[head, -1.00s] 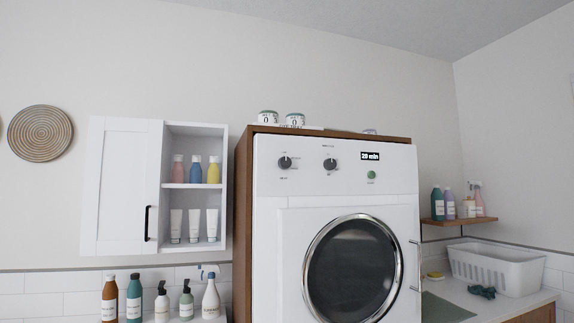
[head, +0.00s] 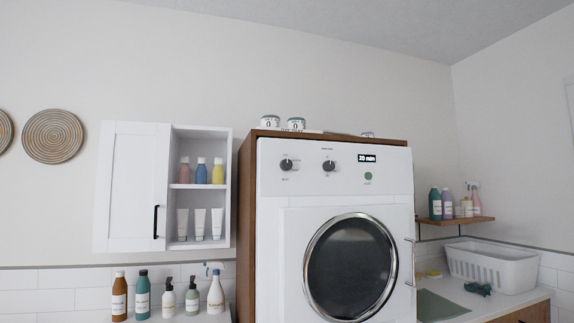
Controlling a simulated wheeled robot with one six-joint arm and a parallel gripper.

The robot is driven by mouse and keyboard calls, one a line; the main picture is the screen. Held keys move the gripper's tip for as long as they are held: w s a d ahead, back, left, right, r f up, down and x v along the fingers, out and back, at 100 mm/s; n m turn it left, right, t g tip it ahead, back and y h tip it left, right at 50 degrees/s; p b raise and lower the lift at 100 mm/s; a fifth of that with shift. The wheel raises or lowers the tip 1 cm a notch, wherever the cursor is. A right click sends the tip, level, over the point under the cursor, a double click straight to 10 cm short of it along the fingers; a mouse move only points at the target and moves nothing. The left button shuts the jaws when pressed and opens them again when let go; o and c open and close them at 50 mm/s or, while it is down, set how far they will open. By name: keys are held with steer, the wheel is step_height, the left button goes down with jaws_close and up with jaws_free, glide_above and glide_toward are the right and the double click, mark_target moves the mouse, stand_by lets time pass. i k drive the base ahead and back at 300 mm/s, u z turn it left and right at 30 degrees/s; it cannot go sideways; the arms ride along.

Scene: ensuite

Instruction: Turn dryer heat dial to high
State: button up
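The white dryer (head: 282,250) stands in a wooden surround in the middle of the head view, its round glass door (head: 350,268) shut. Its panel has two dark dials, a left dial (head: 286,164) and a right dial (head: 329,165). The small print around them is too blurred to read, so I cannot tell which is the heat dial or its setting. A display (head: 367,158) reads 20 min, and a green button (head: 368,176) sits below it. My gripper is not in view.
A white wall cabinet (head: 133,187) with open shelves hangs left of the dryer. Several bottles (head: 142,295) stand below it. At right are a counter with a white basket (head: 492,266) and a wooden shelf (head: 455,220) with bottles. Jars (head: 270,122) sit on top of the dryer.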

mark_target(285, 164)
steer(key=k, duration=1.1)
steer(key=u, duration=0.75)
steer(key=i, duration=0.7)
steer(key=u, duration=0.6)
steer(key=i, duration=0.85)
steer(key=z, duration=0.85)
steer(key=i, duration=0.8)
steer(key=z, duration=0.85)
